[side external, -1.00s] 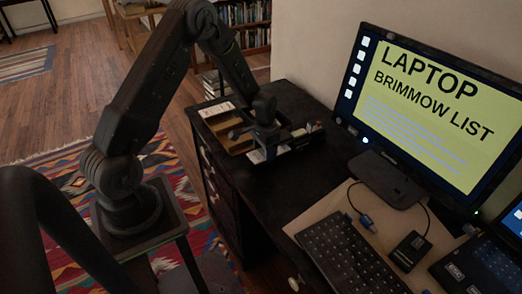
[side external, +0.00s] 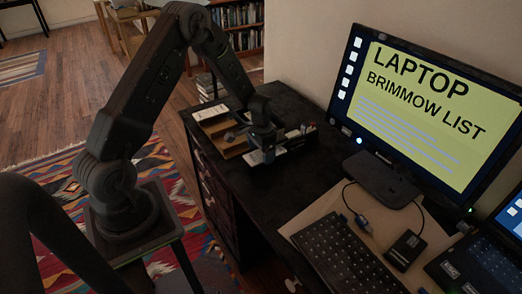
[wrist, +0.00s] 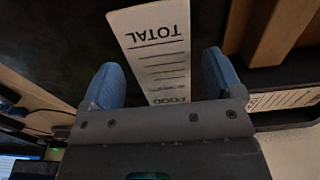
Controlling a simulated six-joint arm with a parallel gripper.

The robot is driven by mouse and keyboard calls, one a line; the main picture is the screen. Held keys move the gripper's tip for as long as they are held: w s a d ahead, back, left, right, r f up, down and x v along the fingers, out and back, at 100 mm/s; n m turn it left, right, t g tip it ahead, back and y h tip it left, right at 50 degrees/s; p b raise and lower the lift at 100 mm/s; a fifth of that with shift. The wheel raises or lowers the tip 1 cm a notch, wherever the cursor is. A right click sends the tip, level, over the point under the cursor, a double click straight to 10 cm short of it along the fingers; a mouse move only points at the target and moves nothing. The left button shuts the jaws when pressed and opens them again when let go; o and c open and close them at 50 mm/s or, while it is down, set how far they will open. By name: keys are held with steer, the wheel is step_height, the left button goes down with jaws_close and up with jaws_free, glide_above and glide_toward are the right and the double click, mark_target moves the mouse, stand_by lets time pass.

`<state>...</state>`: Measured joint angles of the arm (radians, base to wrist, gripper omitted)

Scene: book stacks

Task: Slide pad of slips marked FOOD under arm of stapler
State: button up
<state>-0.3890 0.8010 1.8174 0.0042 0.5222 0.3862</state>
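The pad of slips marked FOOD (wrist: 160,50) is white with a TOTAL line, and it appears upside down in the wrist view. Its printed end lies between the two blue fingers of my gripper (wrist: 160,78). The fingers are apart, with dark gaps between them and the pad's edges. In the side view my gripper (side external: 263,140) points down over the desk, beside a white slip edge (side external: 255,157). I cannot make out a stapler for certain in either view.
A brown wooden tray (side external: 221,135) stands left of my gripper, with a pale card (side external: 210,112) at its back. Another printed slip (wrist: 285,99) lies to the right in the wrist view. The monitor (side external: 425,115) and keyboard (side external: 345,255) are to the right. The dark desk front is clear.

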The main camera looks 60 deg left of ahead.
steer(key=shift+o, duration=0.4)
steer(key=shift+r, duration=0.1)
step_height(320, 180, up, 14)
steer(key=s+d+r+t, duration=0.3)
steer(key=s+d+r, duration=0.6)
steer(key=d+r, duration=0.3)
steer(key=s+d+r+t, duration=0.1)
steer(key=s+d+r, duration=0.1)
steer(key=s, duration=0.4)
steer(key=s+d+r+t, duration=0.1)
steer(key=s+d+r, duration=0.1)
steer(key=s, duration=0.4)
steer(key=shift+s+d+r+t, duration=0.15)
steer(key=shift+s+d+t, duration=0.2)
steer(key=shift+d, duration=0.1)
